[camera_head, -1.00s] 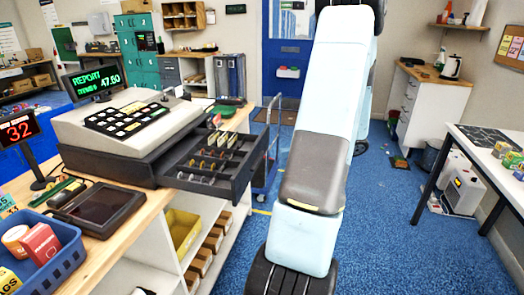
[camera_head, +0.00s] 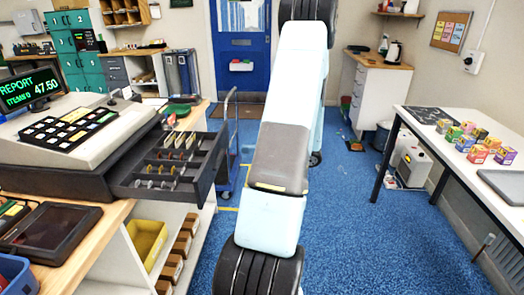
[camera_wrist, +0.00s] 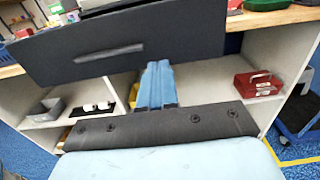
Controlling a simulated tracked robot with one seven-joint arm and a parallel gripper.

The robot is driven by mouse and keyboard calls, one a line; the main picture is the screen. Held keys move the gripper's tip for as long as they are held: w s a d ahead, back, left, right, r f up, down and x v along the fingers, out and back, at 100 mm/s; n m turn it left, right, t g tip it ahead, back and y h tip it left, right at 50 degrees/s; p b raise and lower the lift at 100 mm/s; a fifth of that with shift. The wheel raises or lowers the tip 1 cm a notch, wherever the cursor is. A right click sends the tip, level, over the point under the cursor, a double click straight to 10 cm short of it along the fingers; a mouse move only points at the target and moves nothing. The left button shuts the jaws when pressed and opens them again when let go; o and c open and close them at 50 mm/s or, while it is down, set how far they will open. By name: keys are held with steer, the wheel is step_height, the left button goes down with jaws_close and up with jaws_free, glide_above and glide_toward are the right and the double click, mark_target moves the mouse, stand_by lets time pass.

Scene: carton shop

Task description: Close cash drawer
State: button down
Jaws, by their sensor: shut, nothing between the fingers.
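The cash drawer (camera_head: 172,165) stands open under the grey cash register (camera_head: 75,125), with coins and notes in its compartments. In the wrist view its dark front panel (camera_wrist: 120,48) with a long handle fills the upper left and middle, slightly tilted in the picture. My gripper (camera_wrist: 158,70) shows there as two blue fingers, shut together and empty. Their tips overlap the panel's lower edge right of the handle; I cannot tell whether they touch it. My gripper is not visible in the head view, where my pale arm runs down the middle.
A blue trolley (camera_head: 230,160) stands beyond the drawer. A white table (camera_head: 455,150) with small boxes is at right. Blue floor is clear between.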

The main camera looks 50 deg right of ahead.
steer(key=x, duration=0.6)
steer(key=shift+w+a, duration=0.15)
steer(key=shift+w, duration=0.05)
